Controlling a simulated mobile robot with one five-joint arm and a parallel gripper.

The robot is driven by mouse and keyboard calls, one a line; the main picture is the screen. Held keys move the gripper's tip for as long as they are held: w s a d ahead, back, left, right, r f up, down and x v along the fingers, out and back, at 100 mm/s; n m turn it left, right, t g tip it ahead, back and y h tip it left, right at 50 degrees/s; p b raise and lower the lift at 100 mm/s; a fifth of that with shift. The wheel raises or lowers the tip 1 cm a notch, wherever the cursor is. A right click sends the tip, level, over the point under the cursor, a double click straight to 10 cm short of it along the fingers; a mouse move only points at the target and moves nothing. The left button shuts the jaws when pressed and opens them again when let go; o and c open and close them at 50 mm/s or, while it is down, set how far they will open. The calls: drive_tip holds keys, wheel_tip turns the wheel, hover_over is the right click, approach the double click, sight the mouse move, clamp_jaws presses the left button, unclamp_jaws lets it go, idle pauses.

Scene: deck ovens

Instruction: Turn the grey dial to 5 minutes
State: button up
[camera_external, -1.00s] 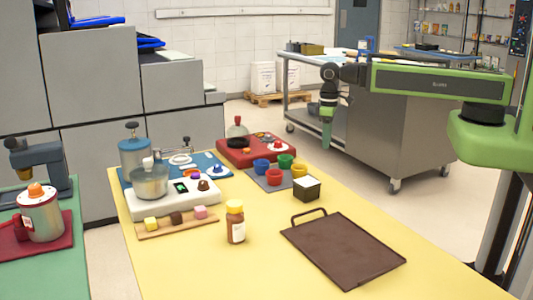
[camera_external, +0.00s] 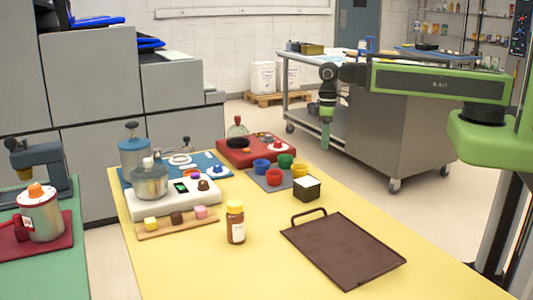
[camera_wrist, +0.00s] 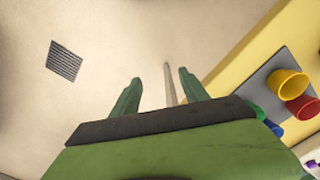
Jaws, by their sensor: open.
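I cannot clearly pick out a grey dial or its minute marks at this size. Small knobs show on the white device (camera_external: 150,206) at the left of the yellow table and on the red board (camera_external: 232,156) at its far end. My gripper (camera_external: 326,146) hangs pointing down in the air beyond the table's far right edge, to the right of the red board and apart from everything. In the wrist view my gripper (camera_wrist: 158,85) is open, with two green fingers apart and nothing between them.
Coloured cups, including a yellow cup (camera_external: 299,171) and a red cup (camera_external: 272,177), stand on a grey mat (camera_external: 258,183). A brown bottle (camera_external: 235,228) and a brown tray (camera_external: 345,250) are nearer. A steel cart (camera_external: 390,135) stands behind my gripper.

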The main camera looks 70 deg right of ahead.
drive_tip(key=w, duration=0.4)
wheel_tip(320, 180, up, 19)
drive_tip(key=n+p, duration=0.4)
drive_tip(key=p, duration=1.5)
hover_over(268, 135)
wheel_tip(268, 135, down, 18)
drive_tip(key=b, duration=1.8)
drive_tip(key=shift+r+m, duration=0.1)
drive_tip(key=shift+m, duration=0.2)
clamp_jaws()
